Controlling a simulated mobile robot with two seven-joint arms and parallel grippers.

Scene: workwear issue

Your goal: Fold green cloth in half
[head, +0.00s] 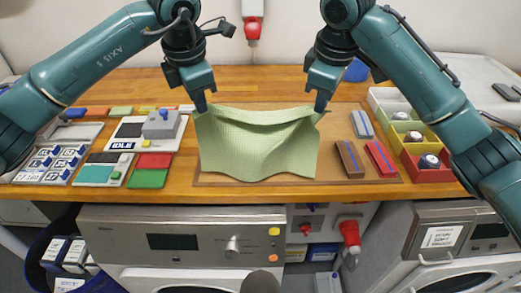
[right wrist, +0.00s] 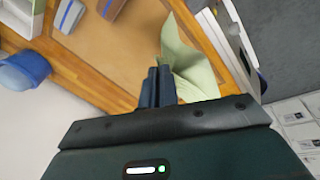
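The green cloth (head: 258,150) hangs over the brown board (head: 340,120) on the wooden table, its far edge raised and sagging between my grippers. My left gripper (head: 201,106) is at the cloth's far left corner and looks shut on it. My right gripper (head: 320,106) is at the far right corner. In the right wrist view its fingers (right wrist: 158,88) are closed together with the green cloth (right wrist: 190,65) coming out at their tips. The near part of the cloth drapes down onto the board. The exact pinch at the left corner is too small to see.
Right of the cloth lie a brown block (head: 349,159), a red block (head: 381,159) and a grey-blue block (head: 361,124). Colored bins (head: 428,172) stand at the right. A grey device (head: 160,125) and several colored pieces are at the left. The board behind the cloth is clear.

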